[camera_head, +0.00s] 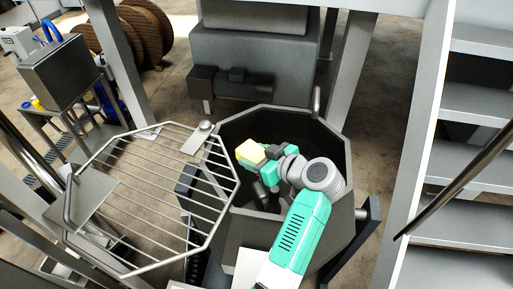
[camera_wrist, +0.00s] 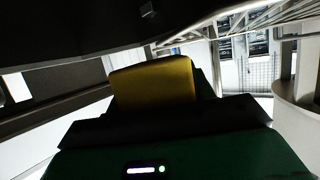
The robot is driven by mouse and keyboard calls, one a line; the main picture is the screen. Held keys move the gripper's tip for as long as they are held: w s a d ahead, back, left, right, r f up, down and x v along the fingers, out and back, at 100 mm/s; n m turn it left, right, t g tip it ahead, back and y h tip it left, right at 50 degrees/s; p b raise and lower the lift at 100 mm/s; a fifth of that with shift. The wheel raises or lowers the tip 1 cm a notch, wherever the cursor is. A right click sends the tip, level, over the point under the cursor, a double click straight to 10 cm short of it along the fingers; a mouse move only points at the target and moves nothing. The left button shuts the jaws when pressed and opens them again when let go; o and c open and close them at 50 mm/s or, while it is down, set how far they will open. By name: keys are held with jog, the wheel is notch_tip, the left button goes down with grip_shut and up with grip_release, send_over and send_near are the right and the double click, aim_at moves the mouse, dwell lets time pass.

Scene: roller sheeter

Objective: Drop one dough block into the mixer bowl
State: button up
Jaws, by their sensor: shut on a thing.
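The dough block (camera_head: 250,152) is a pale yellow block held at the end of my gripper (camera_head: 262,156). It also shows in the wrist view as a dark yellow block (camera_wrist: 152,82) between dark jaws. My gripper is shut on it. The mixer bowl (camera_head: 333,221) is a dark grey, many-sided open vessel. In the head view, the block and my gripper appear within the outline of the bowl's opening, near its left side. How far the block is above or below the rim I cannot tell. The bowl's floor is mostly hidden by my arm.
A barred metal grate lid (camera_head: 160,205) stands open at the bowl's left. Grey metal stairs (camera_head: 470,150) rise on the right. A grey machine housing (camera_head: 250,55) stands behind the bowl. Brown spools (camera_head: 145,30) stand at the back left.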

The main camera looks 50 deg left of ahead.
notch_tip(320, 180, down, 6)
jog(key=b, duration=0.2)
jog(key=shift+f, duration=0.2)
jog(key=o, duration=1.2)
